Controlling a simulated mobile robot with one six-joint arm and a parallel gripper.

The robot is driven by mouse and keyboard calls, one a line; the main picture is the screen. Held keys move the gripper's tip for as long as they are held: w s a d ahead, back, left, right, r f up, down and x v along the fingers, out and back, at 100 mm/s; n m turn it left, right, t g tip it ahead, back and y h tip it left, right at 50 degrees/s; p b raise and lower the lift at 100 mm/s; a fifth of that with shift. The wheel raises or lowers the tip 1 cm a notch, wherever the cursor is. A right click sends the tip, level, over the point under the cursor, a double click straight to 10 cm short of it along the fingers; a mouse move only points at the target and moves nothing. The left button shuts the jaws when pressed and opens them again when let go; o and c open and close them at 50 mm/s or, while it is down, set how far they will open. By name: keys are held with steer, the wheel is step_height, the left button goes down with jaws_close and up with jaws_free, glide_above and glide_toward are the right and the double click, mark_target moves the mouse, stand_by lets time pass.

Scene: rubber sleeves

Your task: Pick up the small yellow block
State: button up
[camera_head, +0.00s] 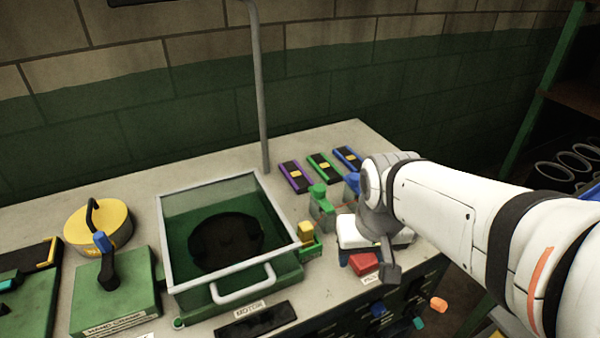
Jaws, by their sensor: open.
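The small yellow block (306,231) sits in or on a small green holder (312,247), just right of the glass-sided green box. My gripper (388,268) is at the right, over the white and red parts near the bench's front edge. It is open, with no object seen in it. It is apart from the yellow block, to the right of it. One grey finger shows clearly; the other is mostly hidden by the wrist.
The green box (168,240) with clear walls and a front handle stands left of the block. A green lever unit (318,205), a red block (363,264) and a white part (352,232) crowd the right. A grey pole (260,90) rises behind.

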steer(key=w+a+r+n+g+p, duration=0.15)
steer(key=w+a+p, duration=0.25)
steer(key=w, duration=0.4)
steer(key=n+p, duration=0.3)
steer(key=p, duration=0.1)
glide_above(305, 224)
steer(key=d, duration=0.1)
step_height(305, 224, down, 3)
steer(key=shift+w+r+g, duration=0.1)
steer(key=shift+w+g, duration=0.05)
steer(key=shift+g, duration=0.2)
steer(key=shift+w+a+f, duration=0.1)
steer(key=shift+w+f, duration=0.05)
steer(key=shift+f, duration=0.2)
steer(key=f, duration=0.2)
steer(key=f+p, duration=0.1)
steer(key=f, duration=0.4)
steer(key=shift+s+a+f+p, duration=0.25)
steer(key=shift+a+f+p, duration=0.05)
steer(key=shift+c, duration=0.2)
steer(key=c, duration=1)
steer(key=shift+r, duration=0.15)
